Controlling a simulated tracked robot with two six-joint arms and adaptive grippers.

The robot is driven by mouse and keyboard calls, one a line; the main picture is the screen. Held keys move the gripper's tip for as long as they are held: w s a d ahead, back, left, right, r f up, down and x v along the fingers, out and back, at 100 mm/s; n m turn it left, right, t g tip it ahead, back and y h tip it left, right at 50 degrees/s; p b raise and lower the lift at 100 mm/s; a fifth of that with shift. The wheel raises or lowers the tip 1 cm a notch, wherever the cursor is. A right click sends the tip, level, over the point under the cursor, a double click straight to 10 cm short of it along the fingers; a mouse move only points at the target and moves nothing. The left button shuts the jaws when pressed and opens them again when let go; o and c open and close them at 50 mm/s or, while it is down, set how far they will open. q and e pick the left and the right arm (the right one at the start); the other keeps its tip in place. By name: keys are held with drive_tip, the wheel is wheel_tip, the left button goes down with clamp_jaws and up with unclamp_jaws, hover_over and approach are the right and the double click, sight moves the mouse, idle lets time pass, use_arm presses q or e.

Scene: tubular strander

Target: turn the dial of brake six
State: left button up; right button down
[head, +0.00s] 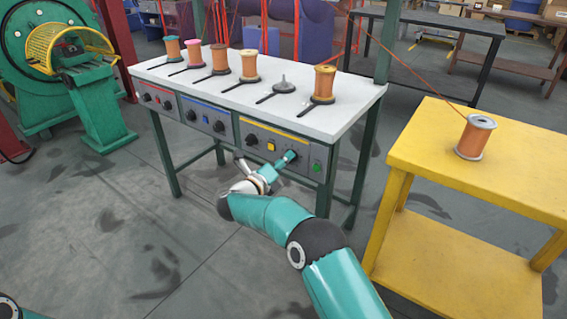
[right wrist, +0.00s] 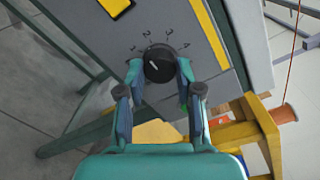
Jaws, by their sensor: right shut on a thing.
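A black dial (right wrist: 159,66) sits on a grey panel in the right wrist view, with a light pointer mark on its face and several printed marks around its upper side. My right gripper (right wrist: 158,76) has its two fingers on either side of the dial and is shut on it. In the head view my right gripper (head: 288,159) is at the right part of the yellow-striped panel (head: 282,137), where its fingers cover the dial. My left gripper is out of view.
Another black knob (head: 252,140), a yellow button (head: 271,147) and a green button (head: 316,167) are near the gripper. The white table (head: 215,88) above carries several spools. A yellow stand (head: 450,145) with a copper spool (head: 475,138) is at right.

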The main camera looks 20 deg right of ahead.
drive_tip(key=shift+a+f+n+p, duration=0.15)
drive_tip(key=shift+n+p, duration=0.6)
drive_tip(key=shift+n, duration=2.05)
drive_tip(key=c, duration=0.8)
unclamp_jaws()
drive_tip(key=shift+w, duration=0.1)
drive_tip(key=shift+o, duration=0.2)
drive_tip(key=shift+g, duration=0.3)
drive_tip(key=v, duration=1.2)
drive_tip(key=shift+f, duration=0.15)
